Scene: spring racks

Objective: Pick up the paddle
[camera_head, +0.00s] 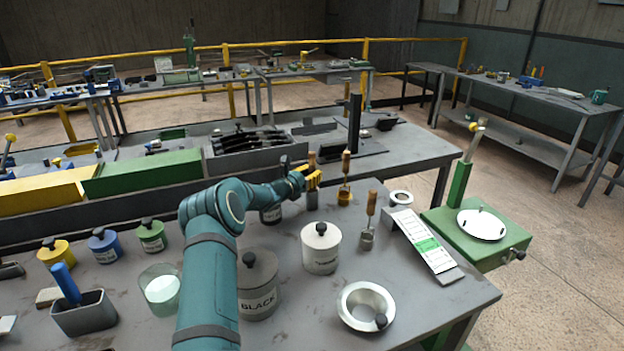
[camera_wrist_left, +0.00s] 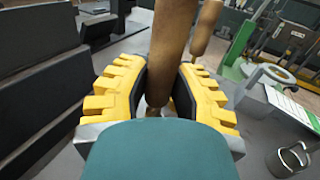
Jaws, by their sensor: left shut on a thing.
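Several wooden-handled tools stand in a row near the far edge of the front bench. My left gripper (camera_head: 312,179) is shut on the leftmost one, the paddle, whose brown handle (camera_head: 312,159) rises above the yellow fingers. In the left wrist view this handle (camera_wrist_left: 172,45) stands between the two ribbed finger pads, slightly tilted. Its lower end is hidden by the gripper. A second wooden handle (camera_head: 346,164) stands in a yellow cup just right of the gripper. A third (camera_head: 371,203) stands in a grey cup nearer. My right gripper is not in view.
A white lidded canister (camera_head: 321,252) and a grey canister marked BLACK (camera_head: 258,290) stand close to my left arm. Small coloured pots stand at left.

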